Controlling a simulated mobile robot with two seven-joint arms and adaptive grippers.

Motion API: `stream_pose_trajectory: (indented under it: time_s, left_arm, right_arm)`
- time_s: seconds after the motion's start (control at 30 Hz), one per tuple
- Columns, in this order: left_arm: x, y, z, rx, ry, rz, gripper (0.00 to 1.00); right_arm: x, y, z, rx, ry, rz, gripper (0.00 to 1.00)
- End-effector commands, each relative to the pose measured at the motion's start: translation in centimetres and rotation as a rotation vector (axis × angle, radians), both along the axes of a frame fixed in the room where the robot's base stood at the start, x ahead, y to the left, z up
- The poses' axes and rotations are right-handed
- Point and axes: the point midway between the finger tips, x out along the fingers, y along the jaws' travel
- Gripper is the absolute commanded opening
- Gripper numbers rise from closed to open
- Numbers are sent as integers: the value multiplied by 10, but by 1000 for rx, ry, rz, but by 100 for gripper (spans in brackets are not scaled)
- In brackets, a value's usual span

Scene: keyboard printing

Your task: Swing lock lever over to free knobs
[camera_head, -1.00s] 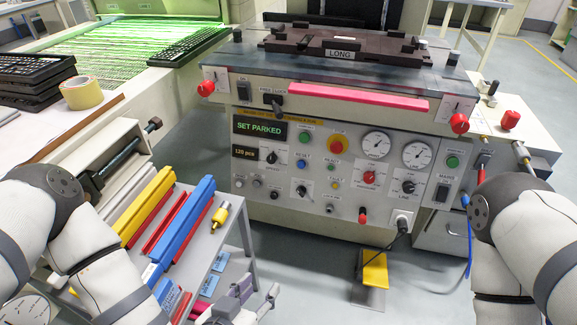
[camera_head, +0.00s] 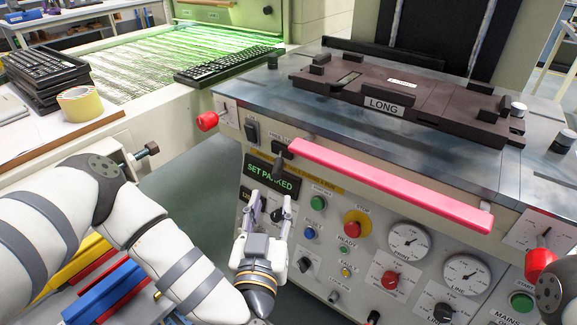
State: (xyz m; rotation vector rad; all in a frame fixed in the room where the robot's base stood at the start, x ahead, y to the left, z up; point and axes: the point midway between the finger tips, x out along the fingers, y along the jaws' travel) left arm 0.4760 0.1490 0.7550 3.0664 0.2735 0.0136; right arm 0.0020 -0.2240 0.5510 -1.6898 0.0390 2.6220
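The lock lever (camera_head: 281,160) is a small dark lever on the front of the machine. It hangs below a small dark label plate, between the left red knob and the pink bar. The left red knob (camera_head: 207,121) and the right red knob (camera_head: 540,262) stick out from the scale plates at the two ends of the machine front. My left gripper (camera_head: 270,203) points up in front of the panel, just below the lever and the SET PARKED display. Its fingers are apart and nothing shows between them. It hides part of the panel. My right gripper is out of view.
A pink bar (camera_head: 390,185) runs along the machine's front edge, right of the lever. Panel buttons, including a red stop button (camera_head: 357,223), and gauges (camera_head: 409,241) lie to the right. A dark fixture marked LONG (camera_head: 390,108) sits on top.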

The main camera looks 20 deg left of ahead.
Motion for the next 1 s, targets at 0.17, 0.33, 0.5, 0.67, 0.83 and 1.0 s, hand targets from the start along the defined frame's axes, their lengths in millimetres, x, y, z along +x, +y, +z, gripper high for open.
stream_pose_trajectory:
  time_s: [0.17, 0.33, 0.5, 0.67, 0.83, 1.0]
  left_arm:
    - [39, 8, -4, 0, 1, 5, 38]
    - [80, 15, -4, 0, 2, 2, 38]
    - [104, 18, -3, -2, 4, -1, 38]
    - [111, 19, -2, -2, 5, -2, 38]
    - [111, 19, -2, -2, 4, -2, 38]
    - [111, 19, -2, -2, 4, -2, 0]
  right_arm:
    - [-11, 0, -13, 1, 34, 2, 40]
    - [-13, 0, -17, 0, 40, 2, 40]
    - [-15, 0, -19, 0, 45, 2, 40]
    - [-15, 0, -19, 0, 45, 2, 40]
    - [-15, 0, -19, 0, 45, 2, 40]
    - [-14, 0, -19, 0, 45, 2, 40]
